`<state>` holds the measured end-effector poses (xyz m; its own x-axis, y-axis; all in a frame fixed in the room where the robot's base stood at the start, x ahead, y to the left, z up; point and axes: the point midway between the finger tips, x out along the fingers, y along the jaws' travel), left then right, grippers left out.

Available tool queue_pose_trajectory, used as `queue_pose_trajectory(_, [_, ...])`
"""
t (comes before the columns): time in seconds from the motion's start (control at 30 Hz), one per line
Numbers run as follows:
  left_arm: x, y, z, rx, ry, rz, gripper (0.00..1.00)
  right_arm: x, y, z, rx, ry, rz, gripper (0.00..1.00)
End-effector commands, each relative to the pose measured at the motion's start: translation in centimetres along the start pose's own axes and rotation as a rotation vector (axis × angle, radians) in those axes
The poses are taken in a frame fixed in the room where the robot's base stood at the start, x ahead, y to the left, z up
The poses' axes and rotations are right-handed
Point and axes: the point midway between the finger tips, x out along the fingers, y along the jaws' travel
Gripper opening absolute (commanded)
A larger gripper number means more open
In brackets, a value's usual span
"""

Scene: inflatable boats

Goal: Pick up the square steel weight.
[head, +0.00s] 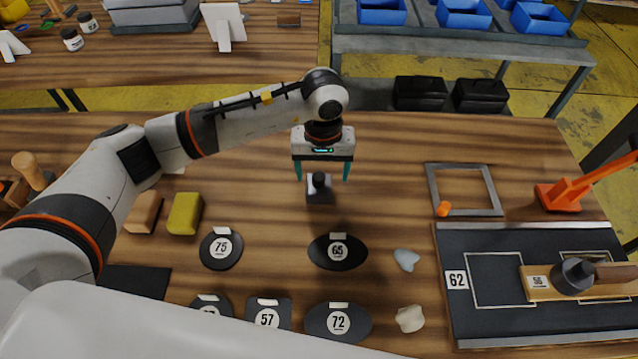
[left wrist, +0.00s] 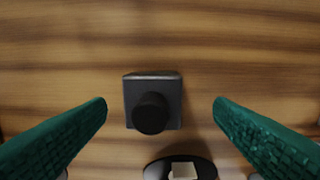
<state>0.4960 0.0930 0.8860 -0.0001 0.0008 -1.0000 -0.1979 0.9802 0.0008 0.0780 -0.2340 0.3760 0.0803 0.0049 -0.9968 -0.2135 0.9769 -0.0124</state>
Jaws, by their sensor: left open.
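The square steel weight (head: 319,193) is a dark grey block with a black knob on top. It stands upright on the wooden table (head: 390,150). In the left wrist view the weight (left wrist: 173,93) lies between the fingers, with clear gaps on both sides. My left gripper (head: 323,177) has its two teal fingers spread wide, above or around the weight and not visibly touching it. The fingers also show in the left wrist view (left wrist: 160,112). My right gripper is not in view.
An oval black patch marked 65 (head: 338,252) lies just in front of the weight. A round patch marked 75 (head: 221,248) and a yellow sponge (head: 185,213) lie left. A grey square frame (head: 433,190) and a dark board (head: 480,330) lie right.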

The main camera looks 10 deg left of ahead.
Motion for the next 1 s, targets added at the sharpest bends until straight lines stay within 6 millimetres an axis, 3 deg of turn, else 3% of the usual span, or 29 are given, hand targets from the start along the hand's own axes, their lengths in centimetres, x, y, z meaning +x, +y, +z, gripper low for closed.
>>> queue_pose_trajectory(0.33, [4.5,0.7,-0.4,-0.002,0.003,-0.001,0.76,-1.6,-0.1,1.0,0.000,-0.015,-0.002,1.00])
queue_pose_trajectory(0.63, [5.1,0.7,-0.4,0.000,0.000,-0.001,0.76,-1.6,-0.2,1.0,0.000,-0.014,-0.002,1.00])
queue_pose_trajectory(1.0, [5.1,0.7,-0.3,-0.001,0.001,-0.001,0.17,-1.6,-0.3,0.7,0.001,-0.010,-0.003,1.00])
